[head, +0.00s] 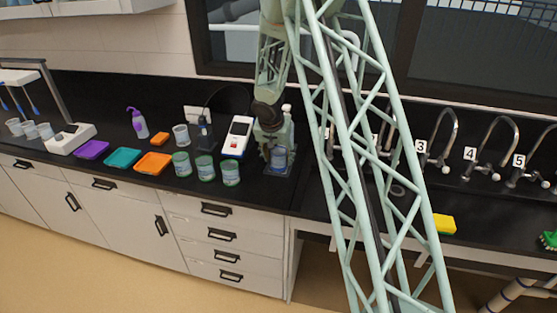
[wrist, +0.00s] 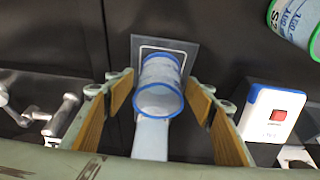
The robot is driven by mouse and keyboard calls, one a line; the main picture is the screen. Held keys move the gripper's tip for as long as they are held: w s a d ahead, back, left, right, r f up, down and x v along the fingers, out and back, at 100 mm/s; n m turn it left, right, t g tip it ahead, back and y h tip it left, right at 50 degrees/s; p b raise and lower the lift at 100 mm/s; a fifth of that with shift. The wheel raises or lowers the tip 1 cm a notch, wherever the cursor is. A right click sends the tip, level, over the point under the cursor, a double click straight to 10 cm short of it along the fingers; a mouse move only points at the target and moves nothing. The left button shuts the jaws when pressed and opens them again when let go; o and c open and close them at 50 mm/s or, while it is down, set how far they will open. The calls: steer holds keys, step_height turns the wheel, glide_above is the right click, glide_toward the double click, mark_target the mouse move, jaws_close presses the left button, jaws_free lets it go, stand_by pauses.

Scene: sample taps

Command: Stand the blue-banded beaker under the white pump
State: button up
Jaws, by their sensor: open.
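The blue-banded beaker (head: 278,158) stands upright on a dark square pad at the counter, left of the sink taps. In the wrist view the beaker (wrist: 161,85) is inside the white outline of the pad (wrist: 187,52). My gripper (wrist: 160,92) is open, with its tan-padded fingers on either side of the beaker and visible gaps between. A pale upright part (wrist: 151,138), seemingly the white pump, adjoins the beaker in the wrist view. In the head view the pump (head: 287,110) is mostly hidden behind my arm. Whether its outlet is over the beaker cannot be told.
Several green-banded beakers (head: 205,168) stand just left. A white device (head: 237,136) with a red switch (wrist: 278,115) is close beside my gripper. Numbered taps (head: 441,135) line the right. A yellow sponge (head: 444,224) lies near the front edge.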

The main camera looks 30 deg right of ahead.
steer(key=v, duration=1)
steer(key=shift+p, duration=0.45)
steer(key=shift+r, duration=0.2)
steer(key=s+a+r+n, duration=0.1)
steer(key=s+a+r, duration=0.2)
steer(key=s+r, duration=0.55)
steer(key=s+a+r+n, duration=0.1)
steer(key=s+a+r, duration=0.2)
steer(key=s+r, duration=0.55)
steer(key=s+a+r+n, duration=0.2)
steer(key=s+a+r, duration=0.2)
steer(key=s+r, duration=0.4)
steer(key=s+a+r+n+y, duration=0.1)
steer(key=s+a, duration=0.2)
steer(key=s, duration=0.6)
steer(key=s+a+r+n+y, duration=0.1)
steer(key=s+a, duration=0.3)
steer(key=s, duration=0.6)
steer(key=s+a+r+n+y, duration=0.1)
steer(key=s+a+r+n, duration=0.1)
steer(key=s, duration=0.8)
steer(key=shift+a+r, duration=0.65)
steer(key=shift+a, duration=0.4)
